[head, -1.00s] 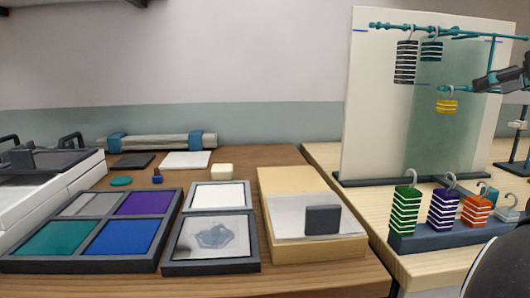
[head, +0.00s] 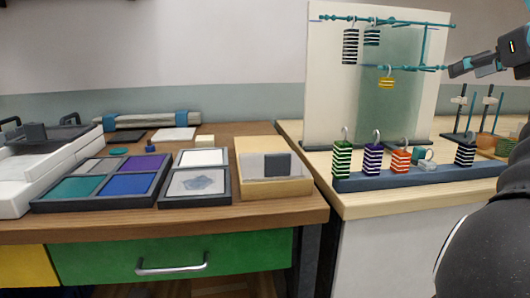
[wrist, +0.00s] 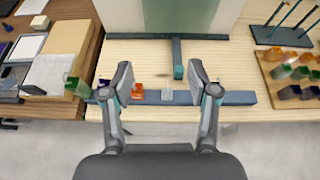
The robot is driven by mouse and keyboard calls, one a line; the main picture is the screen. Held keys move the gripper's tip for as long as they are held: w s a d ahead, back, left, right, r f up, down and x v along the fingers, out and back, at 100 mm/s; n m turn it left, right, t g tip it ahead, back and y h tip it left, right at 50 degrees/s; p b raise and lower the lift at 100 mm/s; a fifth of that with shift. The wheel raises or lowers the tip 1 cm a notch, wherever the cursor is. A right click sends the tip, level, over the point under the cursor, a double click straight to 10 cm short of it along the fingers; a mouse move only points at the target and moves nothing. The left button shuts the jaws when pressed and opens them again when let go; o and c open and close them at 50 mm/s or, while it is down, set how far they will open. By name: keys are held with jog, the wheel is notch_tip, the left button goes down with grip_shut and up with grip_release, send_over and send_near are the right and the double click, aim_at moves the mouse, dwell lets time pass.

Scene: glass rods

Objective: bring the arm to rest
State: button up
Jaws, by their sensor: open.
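My gripper (head: 474,66) is at the upper right of the head view, in front of and to the right of the upright board. In the wrist view my gripper (wrist: 162,85) has its two fingers spread wide apart with nothing held between them. Beyond and below the fingers lies the dark weight rail (wrist: 240,98). An orange weight (wrist: 137,90) and a small grey piece (wrist: 168,92) show in the gap between the fingers. Part of my arm blocks the right edge of the head view.
The cream board (head: 330,100) carries teal rods (head: 400,20) with hanging striped weights and a yellow one (head: 386,82). Weights stand along the rail (head: 350,184). A wooden tray (head: 305,184) and framed colour panels (head: 140,185) lie on the left bench. A rack of tubes (wrist: 290,75) stands at the right.

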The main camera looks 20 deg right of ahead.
jog(key=w+a+f+n+g+y+b, duration=0.1)
jog(key=w+a+f+n+y, duration=0.2)
jog(key=a, duration=0.5)
jog(key=w+a+f+n+g+b, duration=0.1)
jog(key=w+a+f+n, duration=0.2)
jog(key=a+f+n, duration=0.4)
jog(key=s+a+f+n+g+y, duration=0.1)
jog(key=a+f+n, duration=0.2)
jog(key=a, duration=0.3)
jog(key=a+f+n+g+b, duration=0.1)
jog(key=a+f+n, duration=0.2)
jog(key=a, duration=0.3)
jog(key=s+a+f+n+g+y, duration=0.1)
jog(key=a+f+n, duration=0.2)
jog(key=a, duration=0.4)
jog(key=s+a+f+n+g+h+p, duration=0.1)
jog(key=s+f+n+h, duration=0.1)
jog(key=s+f+n, duration=0.4)
jog(key=s+a+f+n+g+h+p, duration=0.1)
jog(key=s+f+n+p, duration=0.1)
jog(key=s+f+n, duration=0.4)
notch_tip(320, 180, down, 10)
jog(key=n, duration=0.5)
jog(key=shift+s+a+n+g+h, duration=0.3)
jog(key=shift+a+g+h, duration=0.05)
jog(key=shift+g+h, duration=0.05)
jog(key=shift+r, duration=0.1)
